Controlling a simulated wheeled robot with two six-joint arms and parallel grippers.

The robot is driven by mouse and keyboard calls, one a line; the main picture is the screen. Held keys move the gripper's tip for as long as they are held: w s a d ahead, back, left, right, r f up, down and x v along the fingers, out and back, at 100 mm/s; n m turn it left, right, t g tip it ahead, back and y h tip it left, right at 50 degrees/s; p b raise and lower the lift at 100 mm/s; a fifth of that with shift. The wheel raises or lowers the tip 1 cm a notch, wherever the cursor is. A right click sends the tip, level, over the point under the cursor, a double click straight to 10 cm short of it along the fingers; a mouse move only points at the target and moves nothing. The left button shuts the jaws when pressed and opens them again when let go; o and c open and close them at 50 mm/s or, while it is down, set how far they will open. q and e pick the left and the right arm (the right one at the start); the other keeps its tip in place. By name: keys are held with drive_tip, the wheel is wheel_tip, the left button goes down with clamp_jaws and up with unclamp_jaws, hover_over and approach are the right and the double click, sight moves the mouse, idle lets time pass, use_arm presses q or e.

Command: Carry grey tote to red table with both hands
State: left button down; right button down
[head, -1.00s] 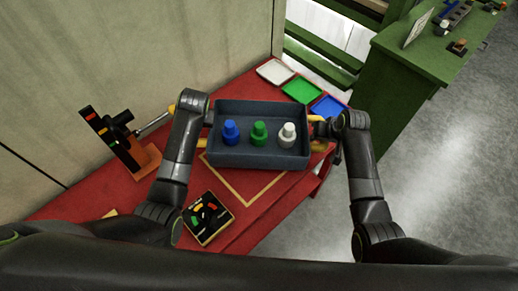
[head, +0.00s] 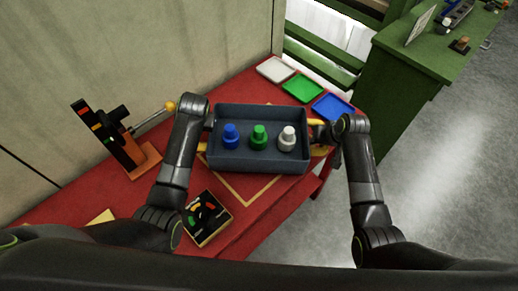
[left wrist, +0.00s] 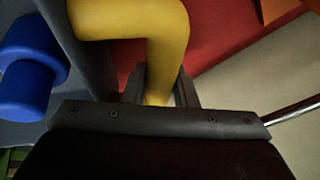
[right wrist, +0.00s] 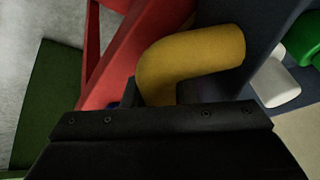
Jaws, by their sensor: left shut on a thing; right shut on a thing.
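The grey tote (head: 260,163) is over the red table (head: 60,203) in the head view; I cannot tell whether it touches the tabletop. It holds a blue spool (head: 230,136), a green spool (head: 259,137) and a white spool (head: 288,139), all upright. My left gripper (left wrist: 158,88) is shut on the tote's yellow left handle (left wrist: 150,22). My right gripper (right wrist: 160,98) is shut on the yellow right handle (right wrist: 195,55). A yellow outline (head: 240,197) on the table shows partly from under the tote.
White (head: 275,69), green (head: 302,87) and blue (head: 332,106) trays line the table's back right. A lever stand (head: 120,140) stands at left, and a black panel (head: 206,217) lies in front. A green bench (head: 410,85) stands at right, with open floor before it.

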use_arm(q)
drive_tip(key=shift+w+f+b, duration=0.1)
drive_tip(key=shift+f+b, duration=0.5)
use_arm(e)
drive_tip(key=shift+w+a+f, duration=0.1)
drive_tip(key=shift+f, duration=0.5)
use_arm(q)
drive_tip(key=c, duration=1.2)
unclamp_jaws()
drive_tip(key=shift+s+r, duration=0.1)
drive_tip(key=shift+s, duration=0.1)
use_arm(e)
drive_tip(key=c, duration=1.2)
unclamp_jaws()
drive_tip(key=shift+s, duration=0.2)
use_arm(q)
drive_tip(key=shift+o, duration=0.2)
use_arm(e)
drive_tip(key=shift+o, duration=0.2)
drive_tip(key=shift+r, duration=0.15)
use_arm(q)
drive_tip(key=v, duration=1.2)
use_arm(e)
drive_tip(key=v, duration=1.2)
